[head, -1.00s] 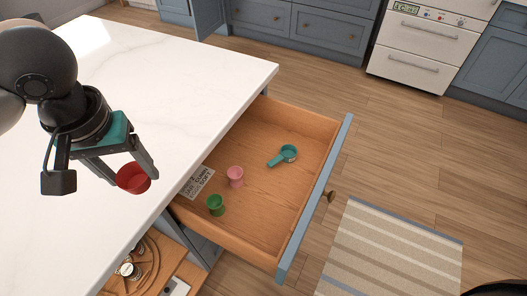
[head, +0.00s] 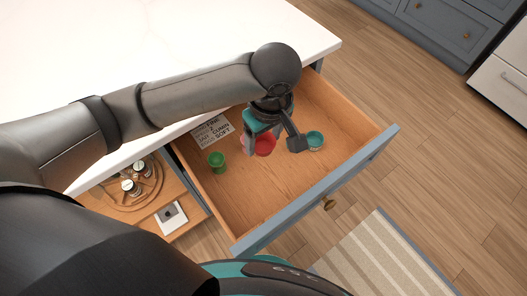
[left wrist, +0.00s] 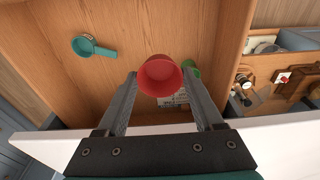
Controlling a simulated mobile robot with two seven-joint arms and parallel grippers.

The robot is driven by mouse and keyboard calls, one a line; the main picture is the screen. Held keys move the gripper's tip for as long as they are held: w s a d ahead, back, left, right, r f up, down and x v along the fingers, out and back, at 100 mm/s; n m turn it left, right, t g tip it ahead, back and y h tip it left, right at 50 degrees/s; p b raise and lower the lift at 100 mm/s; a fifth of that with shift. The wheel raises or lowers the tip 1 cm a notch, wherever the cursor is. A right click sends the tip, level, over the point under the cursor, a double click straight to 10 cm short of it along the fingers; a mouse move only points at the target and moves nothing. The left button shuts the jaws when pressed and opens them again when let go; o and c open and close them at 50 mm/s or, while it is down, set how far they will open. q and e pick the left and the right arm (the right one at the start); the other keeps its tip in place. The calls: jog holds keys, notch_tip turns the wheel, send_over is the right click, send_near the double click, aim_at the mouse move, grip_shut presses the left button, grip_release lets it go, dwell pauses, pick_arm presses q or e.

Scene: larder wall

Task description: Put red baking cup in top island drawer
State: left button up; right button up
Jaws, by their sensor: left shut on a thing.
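My left gripper (head: 272,146) is over the open top island drawer (head: 240,205), shut on the red baking cup (head: 265,146). In the left wrist view the red cup (left wrist: 161,78) sits between the two fingertips (left wrist: 160,82), its mouth facing the camera. The drawer's wooden floor shows beyond it. How high the cup is above the floor is hard to tell. My right gripper is not in view.
In the drawer are a green cup (head: 216,161), a teal measuring cup (head: 314,140) and a printed card (head: 212,131). The pale countertop (head: 150,60) borders the drawer. A lower drawer with jars (head: 133,187) is open at left. Bare drawer floor lies in front.

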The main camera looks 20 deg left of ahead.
pick_arm(q)
notch_tip(320, 180, down, 14)
jog(key=b, duration=0.5)
jog(key=shift+f, duration=0.6)
notch_tip(320, 180, down, 4)
jog(key=shift+f+b, duration=0.1)
jog(key=shift+b, duration=0.9)
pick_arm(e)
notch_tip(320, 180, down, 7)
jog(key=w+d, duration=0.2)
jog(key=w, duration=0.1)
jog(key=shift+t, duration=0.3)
pick_arm(q)
jog(key=o, duration=1)
jog(key=shift+c, duration=0.2)
jog(key=o, duration=0.4)
jog(key=shift+c, duration=0.2)
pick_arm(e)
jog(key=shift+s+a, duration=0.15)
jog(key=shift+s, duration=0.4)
